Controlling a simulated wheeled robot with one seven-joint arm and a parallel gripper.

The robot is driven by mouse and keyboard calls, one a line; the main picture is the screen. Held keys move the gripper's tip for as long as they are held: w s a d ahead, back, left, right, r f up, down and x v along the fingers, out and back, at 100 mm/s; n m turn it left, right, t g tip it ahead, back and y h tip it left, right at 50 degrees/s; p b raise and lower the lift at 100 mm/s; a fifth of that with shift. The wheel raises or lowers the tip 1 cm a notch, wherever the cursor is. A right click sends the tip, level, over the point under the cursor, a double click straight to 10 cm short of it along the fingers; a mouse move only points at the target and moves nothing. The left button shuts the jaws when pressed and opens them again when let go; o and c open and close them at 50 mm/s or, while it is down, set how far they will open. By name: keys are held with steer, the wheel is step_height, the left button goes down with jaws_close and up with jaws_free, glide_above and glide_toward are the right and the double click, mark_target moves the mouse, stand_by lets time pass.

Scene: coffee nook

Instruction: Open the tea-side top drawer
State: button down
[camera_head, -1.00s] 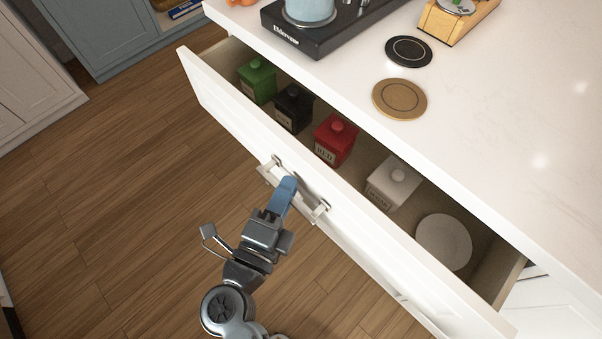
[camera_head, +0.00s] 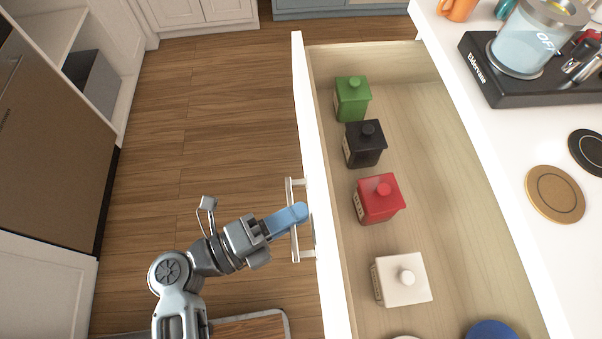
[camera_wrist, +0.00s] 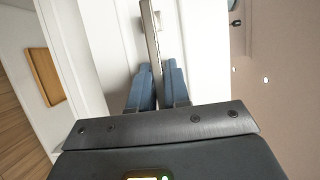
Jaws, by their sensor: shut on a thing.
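The top drawer (camera_head: 322,230) stands pulled far out from the white counter, its inside open to view. Its bar handle (camera_head: 294,240) is on the outer face of the drawer front. My gripper (camera_head: 296,214) is shut on the handle from the left. In the wrist view my two blue fingertips (camera_wrist: 158,88) lie on either side of the handle bar (camera_wrist: 150,35). In the drawer, a green canister (camera_head: 352,100), a black canister (camera_head: 364,145), a red canister (camera_head: 379,200) and a white canister (camera_head: 401,280) stand in a row.
A blue round thing (camera_head: 492,331) is partly cut off at the drawer's near end. On the counter are a kettle (camera_head: 535,42) on a black base, a tan coaster (camera_head: 555,194) and a black coaster (camera_head: 588,152). The wooden floor (camera_head: 235,130) left of the drawer is clear.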

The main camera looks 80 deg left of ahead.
steer(key=c, duration=1.2)
jaws_free()
steer(key=b+v, duration=0.1)
steer(key=v, duration=0.6)
steer(key=shift+s+d, duration=0.1)
steer(key=shift+s, duration=0.25)
